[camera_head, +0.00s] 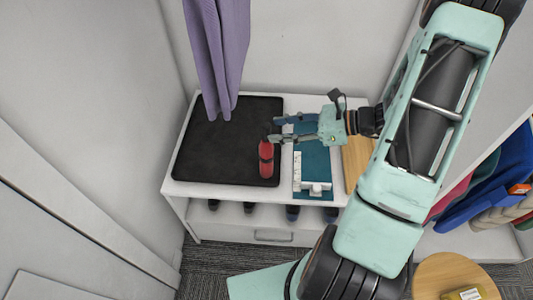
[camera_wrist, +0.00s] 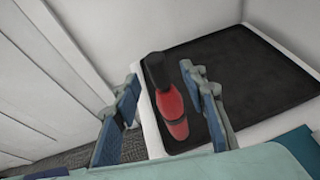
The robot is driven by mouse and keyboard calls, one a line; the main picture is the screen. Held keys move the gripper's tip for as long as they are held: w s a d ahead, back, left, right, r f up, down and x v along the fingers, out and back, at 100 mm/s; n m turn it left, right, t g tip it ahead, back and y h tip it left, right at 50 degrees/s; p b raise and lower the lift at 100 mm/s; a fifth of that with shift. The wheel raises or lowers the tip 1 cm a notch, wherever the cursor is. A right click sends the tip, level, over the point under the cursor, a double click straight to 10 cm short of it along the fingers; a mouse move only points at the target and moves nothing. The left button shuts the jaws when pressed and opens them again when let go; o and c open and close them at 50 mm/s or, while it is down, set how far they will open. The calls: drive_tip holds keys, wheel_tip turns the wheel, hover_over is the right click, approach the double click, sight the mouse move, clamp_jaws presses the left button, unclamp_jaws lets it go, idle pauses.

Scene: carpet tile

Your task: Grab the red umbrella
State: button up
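The red umbrella (camera_head: 266,160) is a short folded cylinder with a black end and a dark band. It is at the front right part of a black mat (camera_head: 215,150) on a white bench. My gripper (camera_head: 276,129) is open at its upper end in the head view. In the wrist view the umbrella (camera_wrist: 170,108) shows between the two spread fingers of my gripper (camera_wrist: 162,92), its black handle pointing away. Gaps show between the umbrella and the fingers there. I cannot tell how far below the fingertips it lies.
A teal board (camera_head: 312,160) with a white object (camera_head: 297,172) lies right of the mat, beside a wooden board (camera_head: 357,160). A purple cloth (camera_head: 218,50) hangs above the mat. Several shoes are under the white bench (camera_head: 200,189). A round wooden stool (camera_head: 455,275) stands at lower right.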

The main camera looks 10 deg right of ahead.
sight(266, 131)
drive_tip(key=x, duration=0.4)
drive_tip(key=shift+w+a, duration=0.1)
drive_tip(key=shift+a, duration=0.25)
clamp_jaws()
